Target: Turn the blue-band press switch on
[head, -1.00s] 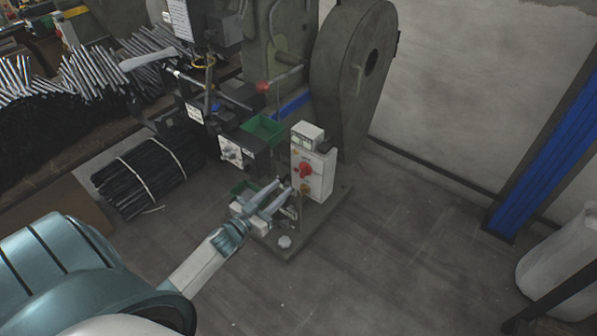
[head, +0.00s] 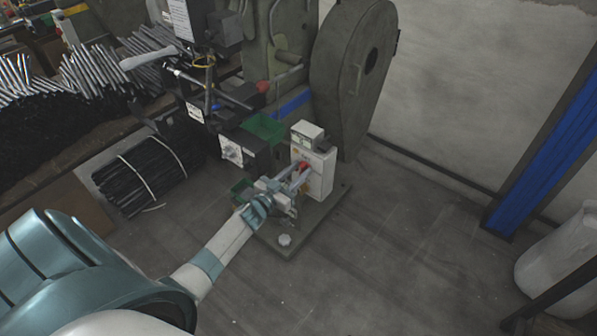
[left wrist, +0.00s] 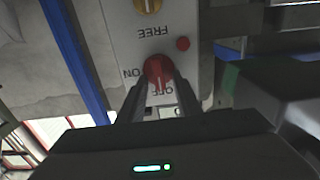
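The blue-band press (head: 355,75) stands at the back centre, with a blue band (head: 291,106) low on its body. Its white switch box (head: 320,172) carries a red rotary switch (head: 303,165). In the left wrist view the red switch (left wrist: 158,70) sits between upside-down ON and OFF labels, and its white mark points toward OFF. My left gripper (head: 298,177) is at the box front, fingers apart. In the left wrist view its fingertips (left wrist: 160,88) stand on either side of the switch's near part; contact cannot be told. My right gripper is not in view.
Bundled black rods (head: 140,178) lie on the floor at left. A blue post (head: 548,140) stands at right. The floor between is clear.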

